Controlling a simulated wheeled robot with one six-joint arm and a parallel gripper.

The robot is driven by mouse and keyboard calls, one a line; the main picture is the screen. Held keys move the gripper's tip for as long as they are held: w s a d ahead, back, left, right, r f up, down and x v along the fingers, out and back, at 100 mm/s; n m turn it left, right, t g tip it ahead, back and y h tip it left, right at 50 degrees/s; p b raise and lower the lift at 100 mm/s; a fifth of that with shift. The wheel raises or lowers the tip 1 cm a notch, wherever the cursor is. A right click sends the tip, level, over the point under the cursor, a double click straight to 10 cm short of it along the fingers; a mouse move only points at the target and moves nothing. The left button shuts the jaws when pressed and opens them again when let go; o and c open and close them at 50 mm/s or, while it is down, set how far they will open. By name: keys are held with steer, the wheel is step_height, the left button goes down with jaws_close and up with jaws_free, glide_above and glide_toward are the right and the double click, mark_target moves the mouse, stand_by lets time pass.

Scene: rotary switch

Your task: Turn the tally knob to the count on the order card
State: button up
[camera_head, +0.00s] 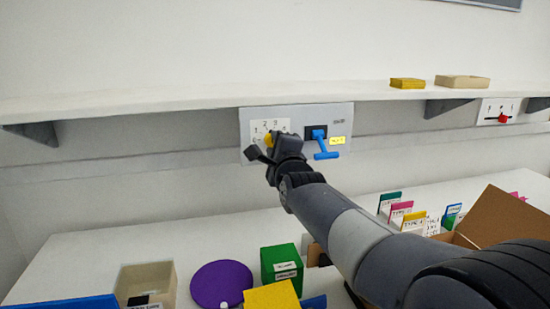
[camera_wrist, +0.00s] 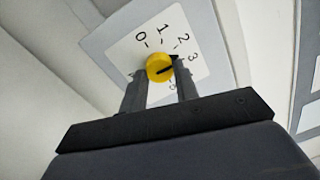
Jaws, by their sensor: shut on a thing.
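The tally knob is a round yellow knob (camera_wrist: 160,68) with a dark pointer mark, set on a white dial plate (camera_wrist: 133,54) with printed numbers. In the wrist view the mark points toward the 2 and 3 side; I cannot tell which number exactly. My gripper (camera_wrist: 161,84) is shut on the knob, one finger on each side. In the head view the knob (camera_head: 269,140) shows just past my gripper (camera_head: 268,149), which hides the lower dial.
A blue lever (camera_head: 324,146) sits right of the dial on the same grey panel (camera_head: 346,118). A shelf (camera_head: 190,97) runs just above. Below, the table holds a purple disc (camera_head: 220,283), a green box (camera_head: 281,262), several cards and an open cardboard box (camera_head: 500,215).

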steer(key=shift+m+b, duration=1.1)
steer(key=shift+m, duration=0.4)
steer(key=o, duration=1)
steer(key=v, duration=1)
steer(key=shift+s, duration=0.4)
steer(key=shift+w, duration=0.1)
